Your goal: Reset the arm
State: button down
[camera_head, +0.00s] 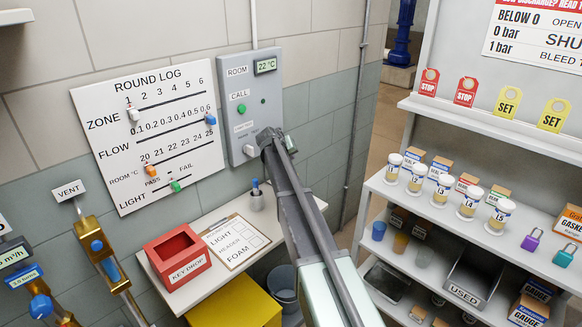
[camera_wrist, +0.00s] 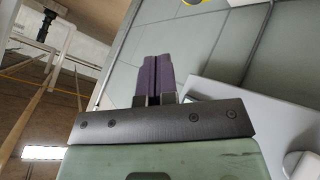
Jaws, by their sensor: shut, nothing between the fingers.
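My gripper (camera_head: 272,140) is at the far end of my arm, by the lower right part of the grey wall panel (camera_head: 252,105). In the wrist view my gripper (camera_wrist: 153,75) shows its two purple-tinted fingers side by side, shut with nothing between them. The panel carries a 22 °C display (camera_head: 265,66), a green CALL button (camera_head: 241,108) and a pale knob (camera_head: 249,150) low down, close to the gripper. I cannot tell whether the fingers touch the panel.
The Round Log board (camera_head: 150,130) with slider pegs hangs left of the panel. Below are a red key drop box (camera_head: 178,257), a clipboard (camera_head: 236,245) and a yellow box (camera_head: 235,305). Shelves (camera_head: 440,215) with jars stand right. Valves and gauges (camera_head: 104,255) are at lower left.

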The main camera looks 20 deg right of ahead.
notch_tip(320, 180, up, 2)
jog(key=shift+p, duration=0.5)
jog(key=s+a+f+n+g+y, duration=0.1)
jog(key=s+a+y, duration=0.1)
jog(key=s+a, duration=0.6)
jog(key=s+a+f+g+y, duration=0.2)
jog(key=s+a, duration=0.6)
jog(key=s, duration=1.2)
jog(key=s+a+f+n+g+y, duration=0.1)
jog(key=s+a+f+y, duration=0.1)
jog(key=s+a, duration=0.6)
jog(key=s+y, duration=0.1)
jog(key=s, duration=0.5)
jog(key=shift+a+n+g+y, duration=0.3)
jog(key=shift+a+g+y, duration=0.05)
jog(key=shift+g+y, duration=0.05)
jog(key=shift+f, duration=0.1)
